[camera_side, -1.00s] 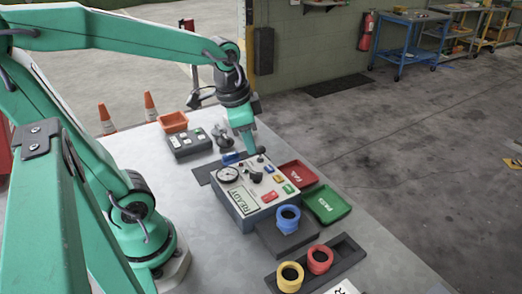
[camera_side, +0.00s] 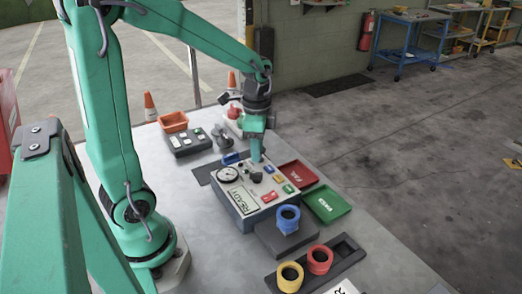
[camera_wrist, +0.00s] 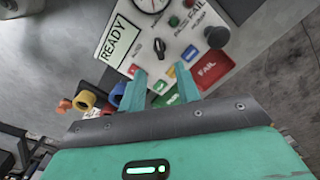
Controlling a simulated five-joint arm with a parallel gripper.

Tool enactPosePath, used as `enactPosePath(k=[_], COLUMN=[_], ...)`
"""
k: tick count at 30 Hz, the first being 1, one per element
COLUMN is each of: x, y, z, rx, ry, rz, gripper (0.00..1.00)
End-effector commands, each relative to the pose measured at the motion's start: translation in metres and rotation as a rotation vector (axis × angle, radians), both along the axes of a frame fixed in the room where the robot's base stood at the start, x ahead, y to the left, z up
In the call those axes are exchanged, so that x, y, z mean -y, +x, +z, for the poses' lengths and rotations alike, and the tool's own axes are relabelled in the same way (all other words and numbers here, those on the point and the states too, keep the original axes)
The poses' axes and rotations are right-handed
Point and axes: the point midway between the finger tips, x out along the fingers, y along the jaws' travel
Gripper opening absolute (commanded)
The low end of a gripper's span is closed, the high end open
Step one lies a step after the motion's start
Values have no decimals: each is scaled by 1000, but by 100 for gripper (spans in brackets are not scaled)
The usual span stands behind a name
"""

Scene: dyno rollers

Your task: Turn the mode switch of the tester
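The tester (camera_side: 240,215) is a grey box on the table with a light top panel. Its top carries a round gauge (camera_side: 228,174), a READY display (camera_side: 242,202) and several coloured buttons. The black mode switch (camera_wrist: 160,46) shows in the wrist view as a pointer knob beside the READY display, just beyond the fingertips. In the side view a black knob (camera_side: 256,177) stands near the panel's middle. My gripper (camera_wrist: 160,70) is open and empty, its two teal fingers apart. In the side view my gripper (camera_side: 257,158) points down over the far part of the panel; contact cannot be told.
A red FAIL tray (camera_side: 295,174) and a green tray (camera_side: 327,205) lie right of the tester. Blue (camera_side: 288,219), red (camera_side: 320,260) and yellow (camera_side: 290,276) rings stand in front. A dark box with buttons (camera_side: 188,142) and an orange bin (camera_side: 173,122) stand behind left.

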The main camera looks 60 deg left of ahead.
Motion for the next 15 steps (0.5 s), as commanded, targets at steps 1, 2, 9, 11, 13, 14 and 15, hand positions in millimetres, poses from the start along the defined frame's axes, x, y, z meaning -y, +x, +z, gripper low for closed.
enactPosePath(k=[1, 2, 9, 11, 13, 14, 15], x=[0, 0, 0, 0, 0, 0, 0], y=[0, 0, -1, -1, -1, -1, -1], z=[-2, -4, -27, -35, -44, -48, -53], rx=[-1, -1, -3, -4, -3, -5, -5], ry=[0, 0, -1, 0, -1, -1, -1], rz=[0, 0, 1, 1, 1, 1, 1], gripper=[33, 33, 33, 33, 33, 33, 33])
